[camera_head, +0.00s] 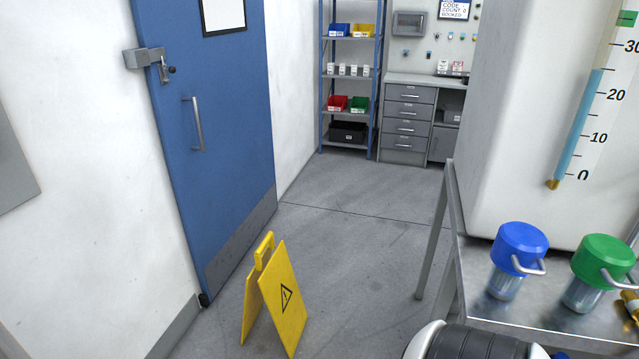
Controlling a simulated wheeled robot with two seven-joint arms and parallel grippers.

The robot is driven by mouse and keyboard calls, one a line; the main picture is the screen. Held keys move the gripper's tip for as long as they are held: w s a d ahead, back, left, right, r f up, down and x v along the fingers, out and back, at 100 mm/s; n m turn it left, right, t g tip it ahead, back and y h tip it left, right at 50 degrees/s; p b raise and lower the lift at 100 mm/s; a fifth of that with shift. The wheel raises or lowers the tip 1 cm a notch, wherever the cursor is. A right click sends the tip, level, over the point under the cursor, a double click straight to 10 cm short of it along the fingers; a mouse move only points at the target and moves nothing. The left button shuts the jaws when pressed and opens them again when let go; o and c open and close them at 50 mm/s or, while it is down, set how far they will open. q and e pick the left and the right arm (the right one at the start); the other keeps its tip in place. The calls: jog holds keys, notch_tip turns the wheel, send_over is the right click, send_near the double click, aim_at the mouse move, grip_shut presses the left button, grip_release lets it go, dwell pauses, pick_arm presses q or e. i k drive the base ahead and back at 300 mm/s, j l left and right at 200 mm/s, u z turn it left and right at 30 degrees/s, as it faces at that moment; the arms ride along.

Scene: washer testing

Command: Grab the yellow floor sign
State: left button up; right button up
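The yellow floor sign (281,297) stands upright on the grey floor in the lower middle of the head view. It is an A-frame with a black warning triangle on its front panel and a handle at its top. It stands in front of the blue door, apart from the wall and the table. Neither of my grippers is in view. Nothing is seen touching the sign.
A blue door (210,130) with a bar handle is at left. A metal table (475,280) at right bears a white tank (530,120), a blue-capped container (517,260) and a green-capped one (597,272). A shelf rack (349,90) and drawers (407,118) stand behind. The central floor is clear.

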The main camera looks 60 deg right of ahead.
aim_at(273, 281)
jog(key=z, duration=1.35)
jog(key=i, duration=0.1)
jog(key=z, duration=0.05)
